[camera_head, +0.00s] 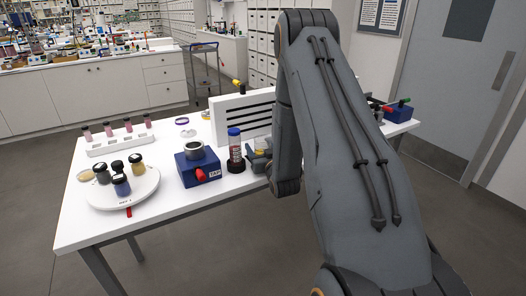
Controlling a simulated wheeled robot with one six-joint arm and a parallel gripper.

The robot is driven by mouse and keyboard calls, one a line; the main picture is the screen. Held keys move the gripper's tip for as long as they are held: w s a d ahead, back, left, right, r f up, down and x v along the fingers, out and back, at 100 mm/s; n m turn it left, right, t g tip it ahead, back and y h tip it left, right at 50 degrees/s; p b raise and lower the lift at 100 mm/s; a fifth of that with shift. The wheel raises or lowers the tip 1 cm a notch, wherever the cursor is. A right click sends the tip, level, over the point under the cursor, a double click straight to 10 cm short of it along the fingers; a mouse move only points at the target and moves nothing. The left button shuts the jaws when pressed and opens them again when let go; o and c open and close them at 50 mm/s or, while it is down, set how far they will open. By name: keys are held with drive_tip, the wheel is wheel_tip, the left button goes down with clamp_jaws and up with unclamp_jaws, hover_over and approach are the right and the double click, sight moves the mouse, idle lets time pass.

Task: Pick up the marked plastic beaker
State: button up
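I cannot single out the marked plastic beaker in this view; my own arm covers part of the table. A small clear container with a blue top and reddish contents (235,146) stands upright on a dark round base, left of my arm. My gripper (258,158) is low at the table, just right of that container and largely hidden behind my arm. A small yellowish item (259,151) shows beside it, and I cannot tell whether they touch. The fingertips are too small and covered to show whether they are open.
A blue box (199,168) with a metal cup on top stands left of the container. A round white turntable (143,189) carries several dark-lidded jars. Behind are a white rack (105,147) of vials and a slotted white panel (221,124).

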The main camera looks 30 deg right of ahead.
drive_tip(key=c, duration=0.8)
drive_tip(key=shift+o, duration=0.2)
drive_tip(key=shift+r, duration=0.1)
